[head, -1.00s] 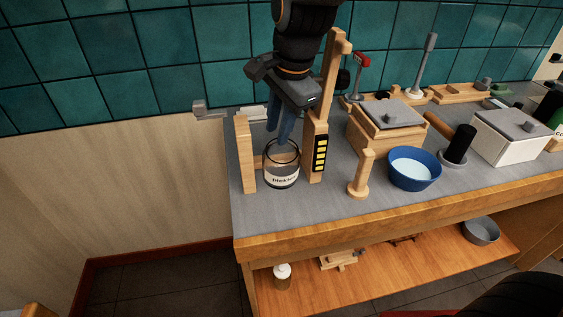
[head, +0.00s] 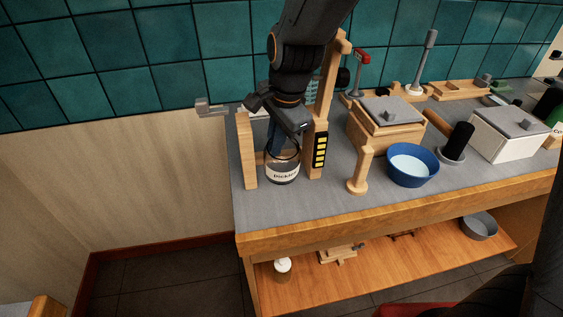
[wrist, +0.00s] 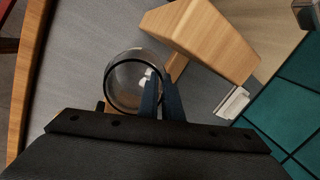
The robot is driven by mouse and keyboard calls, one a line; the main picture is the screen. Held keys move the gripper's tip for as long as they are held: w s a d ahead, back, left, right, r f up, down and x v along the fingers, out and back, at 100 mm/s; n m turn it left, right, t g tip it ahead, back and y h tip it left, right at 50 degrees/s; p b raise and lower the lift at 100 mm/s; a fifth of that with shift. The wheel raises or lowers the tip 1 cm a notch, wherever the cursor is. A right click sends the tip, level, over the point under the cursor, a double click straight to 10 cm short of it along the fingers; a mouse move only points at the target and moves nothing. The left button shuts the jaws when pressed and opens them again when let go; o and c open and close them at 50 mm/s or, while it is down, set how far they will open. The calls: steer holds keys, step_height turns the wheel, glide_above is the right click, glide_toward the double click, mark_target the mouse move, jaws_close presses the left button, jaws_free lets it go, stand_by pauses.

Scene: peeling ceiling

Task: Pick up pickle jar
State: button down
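The pickle jar (head: 283,177) is a clear, open glass jar with a dark rim and a pale label, standing on the grey counter near its left end. It shows from above in the wrist view (wrist: 124,88). One finger overlaps the mouth and the other lies at or just outside the rim. Whether they press on the glass is unclear.
Wooden posts stand close on both sides of the jar, left (head: 247,152) and right (head: 315,148). A wooden peg (head: 361,172), a lidded wooden box (head: 385,125) and a blue bowl (head: 413,166) stand to the right. A tiled wall (head: 130,70) is behind.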

steer(key=shift+r, duration=0.15)
step_height(320, 180, up, 9)
steer(key=shift+r+b, duration=0.15)
steer(key=shift+b, duration=0.5)
steer(key=shift+w+a+f+m+g+h, duration=0.15)
steer(key=shift+w+f+g, duration=0.2)
steer(key=shift+f, duration=1.25)
steer(key=shift+w+f+m+g+h, duration=0.15)
steer(key=shift+f+g, duration=0.3)
steer(key=shift+f, duration=1.2)
steer(key=shift+w+a+f+m+g, duration=0.1)
steer(key=shift+w+f+m+g, duration=0.25)
steer(key=shift+f, duration=1.25)
steer(key=shift+s+f, duration=0.1)
steer(key=shift+f, duration=0.6)
steer(key=c, duration=1.9)
jaws_free()
